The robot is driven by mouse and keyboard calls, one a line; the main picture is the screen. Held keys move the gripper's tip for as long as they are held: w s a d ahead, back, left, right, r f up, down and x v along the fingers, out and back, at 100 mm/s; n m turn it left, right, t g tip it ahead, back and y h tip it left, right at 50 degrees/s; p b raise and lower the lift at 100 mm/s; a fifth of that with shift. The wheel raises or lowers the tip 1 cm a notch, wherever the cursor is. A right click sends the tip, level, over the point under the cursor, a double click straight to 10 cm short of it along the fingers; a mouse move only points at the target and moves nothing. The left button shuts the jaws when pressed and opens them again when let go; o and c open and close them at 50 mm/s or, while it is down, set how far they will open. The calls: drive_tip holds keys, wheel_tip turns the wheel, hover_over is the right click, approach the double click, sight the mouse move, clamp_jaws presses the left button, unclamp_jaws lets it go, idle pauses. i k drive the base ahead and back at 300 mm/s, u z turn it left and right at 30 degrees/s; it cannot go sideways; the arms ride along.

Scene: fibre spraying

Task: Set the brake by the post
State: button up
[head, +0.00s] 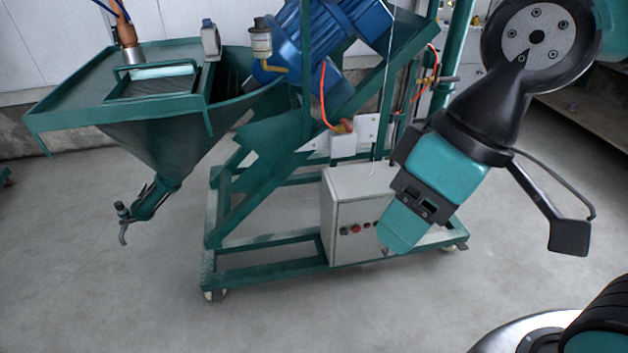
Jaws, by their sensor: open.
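A green wheeled frame (280,272) stands on the floor with casters under its corners. One caster (215,294) shows at the front left corner and another (449,248) at the right corner. Their brake levers are too small to make out, so I cannot tell if either is set. A green upright post (459,45) rises at the back right of the frame; its lower part is hidden behind my arm. My gripper (425,198) is at the end of my arm, in front of the frame's right side and above the right caster. It is open and appears empty; its fingertips are not clear.
A green hopper (160,150) with a nozzle (132,215) overhangs at the left. A grey control box (352,215) with buttons sits on the frame, beside my gripper in the picture. A blue motor (320,40) is above. The concrete floor (330,315) in front is clear.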

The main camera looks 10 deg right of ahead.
sight(461, 246)
drive_tip(key=z, duration=1.4)
drive_tip(key=i, duration=1.7)
drive_tip(key=u, duration=0.2)
